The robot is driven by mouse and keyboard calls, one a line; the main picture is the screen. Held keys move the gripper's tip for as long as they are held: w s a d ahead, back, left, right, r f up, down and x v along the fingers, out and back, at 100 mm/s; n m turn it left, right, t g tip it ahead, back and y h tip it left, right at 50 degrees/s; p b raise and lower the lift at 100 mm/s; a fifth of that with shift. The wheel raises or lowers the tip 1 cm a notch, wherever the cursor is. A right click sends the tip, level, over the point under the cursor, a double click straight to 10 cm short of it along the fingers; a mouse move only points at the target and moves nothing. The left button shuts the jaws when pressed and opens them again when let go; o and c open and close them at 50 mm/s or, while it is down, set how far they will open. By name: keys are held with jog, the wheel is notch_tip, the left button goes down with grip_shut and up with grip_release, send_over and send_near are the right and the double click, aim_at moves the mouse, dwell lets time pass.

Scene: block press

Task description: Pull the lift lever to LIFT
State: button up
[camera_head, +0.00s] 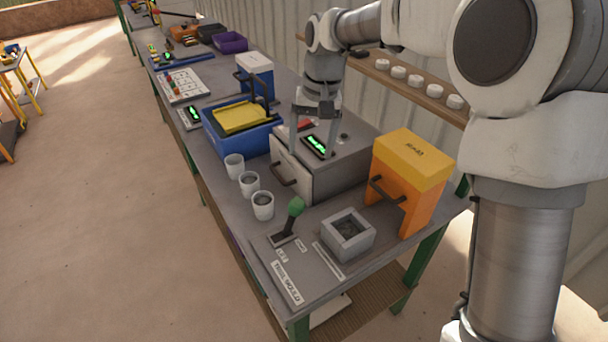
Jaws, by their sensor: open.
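The lift lever (293,218) has a green knob on a black stick and stands near the front end of the bench. It rises from a dark slotted base plate (283,239) and leans slightly right in the picture. A small label that appears to read LIFT (281,256) lies just in front of its base, and another small label (300,246) lies to its right. My gripper (312,152) is open and points down over the grey box with the green display. It is behind the lever, well apart from it, and holds nothing.
Near the lever are a square grey mould (347,233), an orange press with yellow top (408,180), and several white cups (249,183). A grey box with a handle (299,177) and a blue bin (213,136) stand farther back. Space above the lever looks clear.

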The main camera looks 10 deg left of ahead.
aim_at(297, 201)
jog(key=a+f, duration=0.1)
jog(key=f, duration=0.5)
jog(key=a+f, duration=0.1)
jog(key=f, duration=0.5)
jog(key=a+f, duration=0.1)
jog(key=f, duration=0.5)
jog(key=shift+w+f, duration=0.2)
jog(key=shift+w, duration=0.05)
grip_shut()
jog(key=shift+a, duration=0.1)
